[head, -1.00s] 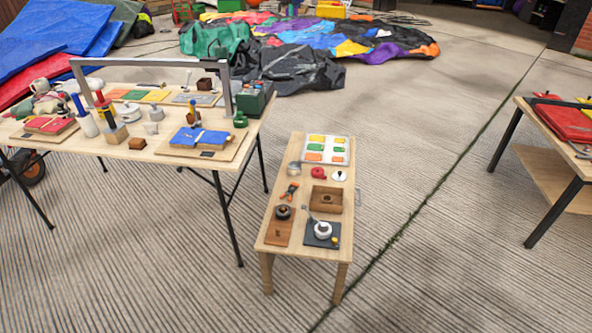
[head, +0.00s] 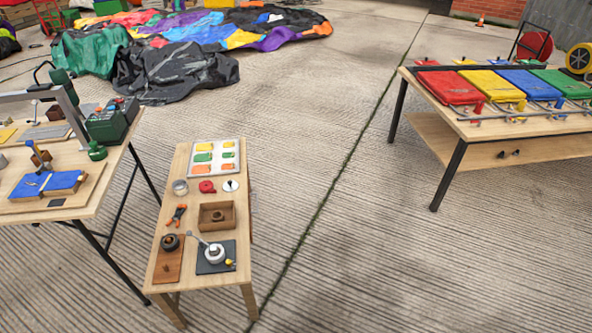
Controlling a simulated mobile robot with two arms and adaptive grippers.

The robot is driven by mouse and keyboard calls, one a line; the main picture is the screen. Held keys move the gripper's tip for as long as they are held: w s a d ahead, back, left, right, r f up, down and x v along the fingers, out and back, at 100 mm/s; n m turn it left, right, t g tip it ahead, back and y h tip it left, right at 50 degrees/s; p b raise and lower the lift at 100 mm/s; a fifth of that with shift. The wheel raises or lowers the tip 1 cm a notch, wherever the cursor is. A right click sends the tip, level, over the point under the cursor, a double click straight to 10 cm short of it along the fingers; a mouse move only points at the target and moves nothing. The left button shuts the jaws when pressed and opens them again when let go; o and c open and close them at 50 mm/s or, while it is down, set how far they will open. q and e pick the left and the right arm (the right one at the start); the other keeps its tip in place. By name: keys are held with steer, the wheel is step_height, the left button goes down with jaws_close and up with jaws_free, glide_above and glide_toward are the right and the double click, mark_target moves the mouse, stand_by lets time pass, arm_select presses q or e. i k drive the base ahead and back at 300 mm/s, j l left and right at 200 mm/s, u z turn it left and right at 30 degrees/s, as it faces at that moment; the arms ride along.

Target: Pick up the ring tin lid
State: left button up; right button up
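A small round white disc with a dark knob (head: 231,185), which looks like the ring tin lid, lies on the small wooden bench. An open silver tin (head: 180,187) stands at the bench's left edge, apart from the disc. A red round item (head: 207,186) sits between them. Neither of my grippers is in view.
The narrow bench (head: 185,297) also holds a card tray (head: 214,144), orange-handled pliers (head: 177,214), a wooden box (head: 232,217) and a white pot on a dark slab (head: 215,254). A cluttered worktable (head: 88,209) stands left, another table (head: 470,133) right.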

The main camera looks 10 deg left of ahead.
mark_target(231, 186)
steer(key=i+l+z, duration=0.45)
steer(key=i, duration=0.25)
steer(key=i+z, duration=0.25)
steer(key=i, duration=0.15)
